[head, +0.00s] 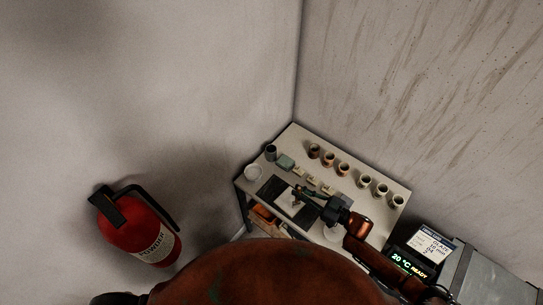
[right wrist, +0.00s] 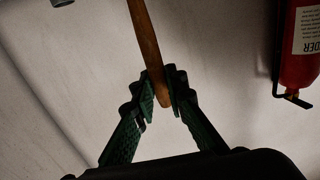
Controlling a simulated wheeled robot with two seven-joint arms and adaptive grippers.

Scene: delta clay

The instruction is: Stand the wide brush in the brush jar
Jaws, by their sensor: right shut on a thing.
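My right gripper (head: 303,193) is over the table, above a dark mat with a pale sheet. In the right wrist view the gripper (right wrist: 162,95) is shut on a wooden handle, which I take to be the wide brush (right wrist: 146,45). The handle runs up out of the top of that view, so its far end is hidden. In the head view the brush is too small to make out. A dark grey cup, likely the brush jar (head: 270,152), stands at the table's back left corner, apart from the gripper. My left gripper is not in view.
A white bowl (head: 253,172) and a green-grey block (head: 286,162) are near the grey cup. Several small pots, such as a brown one (head: 314,151), line the table's back edge. A red extinguisher (head: 138,228) is at left. A display (head: 411,262) reads 20 °C READY.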

